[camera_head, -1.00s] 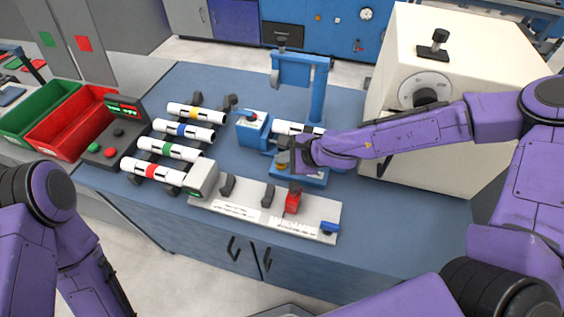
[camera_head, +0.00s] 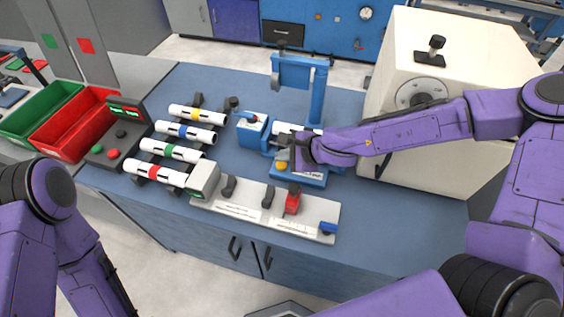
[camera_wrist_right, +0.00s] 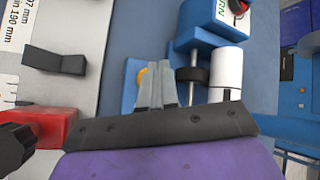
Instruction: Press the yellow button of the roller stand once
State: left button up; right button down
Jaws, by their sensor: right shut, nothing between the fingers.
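The blue roller stand (camera_head: 316,100) is at the middle of the table, with a white pipe (camera_head: 285,127) lying on it. Its yellow button (camera_head: 281,165) is at the front left of its base. My right gripper (camera_head: 284,155) is shut and empty, its fingertips close to the button. In the right wrist view the shut fingers (camera_wrist_right: 155,88) partly cover the yellow button (camera_wrist_right: 142,76). I cannot tell whether they touch it. Of my left arm only links show at the lower left; its gripper is not seen.
White pipes with coloured bands (camera_head: 178,152) lie on a rack to the left, by a green bin (camera_head: 35,118) and a red bin (camera_head: 62,140). A grey gauge plate (camera_head: 260,222) with a red clamp (camera_head: 292,200) lies in front. A large cream machine (camera_head: 460,60) stands right.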

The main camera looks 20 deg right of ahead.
aim_at(284, 166)
jog(key=shift+r+p, duration=2.4)
jog(key=shift+r, duration=0.1)
